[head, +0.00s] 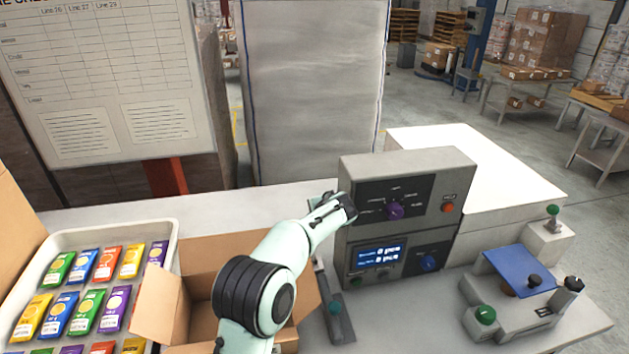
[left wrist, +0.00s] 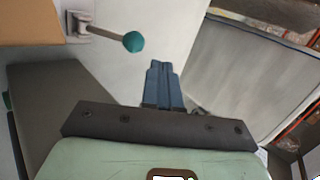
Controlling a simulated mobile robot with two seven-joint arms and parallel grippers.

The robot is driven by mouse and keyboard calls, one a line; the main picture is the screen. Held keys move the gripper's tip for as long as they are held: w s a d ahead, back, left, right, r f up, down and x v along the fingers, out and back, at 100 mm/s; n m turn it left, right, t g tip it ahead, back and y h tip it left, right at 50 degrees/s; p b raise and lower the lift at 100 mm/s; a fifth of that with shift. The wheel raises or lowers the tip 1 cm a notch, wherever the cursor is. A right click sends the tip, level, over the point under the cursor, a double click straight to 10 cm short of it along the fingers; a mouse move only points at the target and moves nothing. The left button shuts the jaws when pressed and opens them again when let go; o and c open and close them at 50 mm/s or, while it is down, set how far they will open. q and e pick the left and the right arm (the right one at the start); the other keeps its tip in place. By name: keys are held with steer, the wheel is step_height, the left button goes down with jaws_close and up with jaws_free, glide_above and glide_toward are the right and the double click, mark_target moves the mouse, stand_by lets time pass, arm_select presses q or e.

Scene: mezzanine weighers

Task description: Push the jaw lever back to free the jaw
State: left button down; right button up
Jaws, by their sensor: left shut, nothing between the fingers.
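The lever with a round teal knob (left wrist: 133,41) shows in the left wrist view, its short rod running from a metal bracket near a cardboard-coloured surface. A teal knob (head: 336,307) on a dark bar shows in the head view, beside the control box; I cannot tell for certain that it is the same lever. My left gripper (head: 320,204) is at the left side of the control box, high above the bench. Its blue-grey fingers (left wrist: 164,68) are shut and empty. In the wrist view the knob is left of the fingertips, with a visible gap. My right gripper is not in view.
The control box (head: 408,165) with dials and a blue display stands right of my gripper. An open cardboard box (head: 160,304) and a tray (head: 172,238) of coloured packets stand left. A blue plate (head: 520,274) on a small fixture is at the right. A grey panel stands behind.

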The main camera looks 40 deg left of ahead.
arm_select(q)
step_height(320, 180, up, 14)
steer(key=p, duration=0.2)
steer(key=shift+w+r, duration=0.15)
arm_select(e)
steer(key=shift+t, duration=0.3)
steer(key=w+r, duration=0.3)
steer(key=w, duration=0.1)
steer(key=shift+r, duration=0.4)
arm_select(q)
steer(key=shift+d, duration=0.15)
